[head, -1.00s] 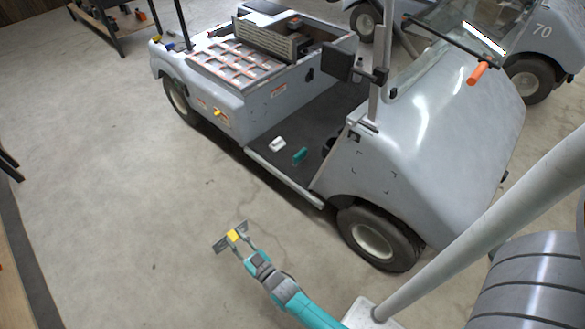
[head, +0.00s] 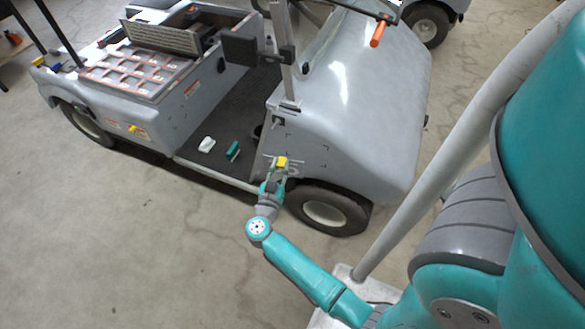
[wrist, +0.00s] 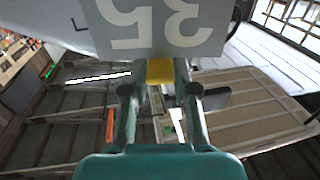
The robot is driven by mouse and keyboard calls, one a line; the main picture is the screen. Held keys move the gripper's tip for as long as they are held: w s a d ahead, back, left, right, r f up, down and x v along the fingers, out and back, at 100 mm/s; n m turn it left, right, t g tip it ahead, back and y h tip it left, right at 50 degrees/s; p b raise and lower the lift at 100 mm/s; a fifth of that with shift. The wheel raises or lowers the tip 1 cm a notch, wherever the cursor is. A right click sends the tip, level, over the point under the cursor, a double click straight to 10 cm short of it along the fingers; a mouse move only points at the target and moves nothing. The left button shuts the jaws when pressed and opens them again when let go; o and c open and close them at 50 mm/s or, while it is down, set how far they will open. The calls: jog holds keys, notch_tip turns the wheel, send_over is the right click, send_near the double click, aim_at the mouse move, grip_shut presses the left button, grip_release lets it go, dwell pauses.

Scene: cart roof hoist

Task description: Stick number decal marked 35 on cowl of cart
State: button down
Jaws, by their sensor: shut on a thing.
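The grey number decal (wrist: 205,32) shows its white 35 upside down at the top of the wrist view. My gripper (head: 278,171) is shut on the yellow tab (wrist: 160,71) of the decal. In the head view the yellow tab (head: 282,161) is just in front of the lower side of the cart's pale grey cowl (head: 358,110), above the front wheel. I cannot tell whether the decal touches the cowl. Small dark corner marks (head: 326,148) show on the cowl, just right of and above the tab. The decal covers part of the cowl side.
The front wheel (head: 325,212) is below my gripper. A white item (head: 207,145) and a green item (head: 233,151) lie on the cart's floor. A mirror-like black panel (head: 240,50) and an orange-handled tool (head: 378,34) are above. The floor at left is clear.

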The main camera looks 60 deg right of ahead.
aim_at(295, 164)
jog(key=s+d+g, duration=0.1)
jog(key=s+f+m+g, duration=0.1)
jog(key=s+d+m+g, duration=0.1)
jog(key=shift+s+d+f+g, duration=0.1)
jog(key=shift+d+f+g, duration=0.2)
jog(key=shift+f, duration=0.05)
jog(key=shift+a, duration=0.1)
jog(key=shift+w+d, duration=0.15)
jog(key=shift+d, duration=1.8)
jog(key=shift+w+d, duration=0.15)
jog(key=shift+d, duration=1.75)
jog(key=shift+d, duration=0.6)
jog(key=shift+c, duration=1.7)
grip_release()
jog(key=shift+a, duration=0.15)
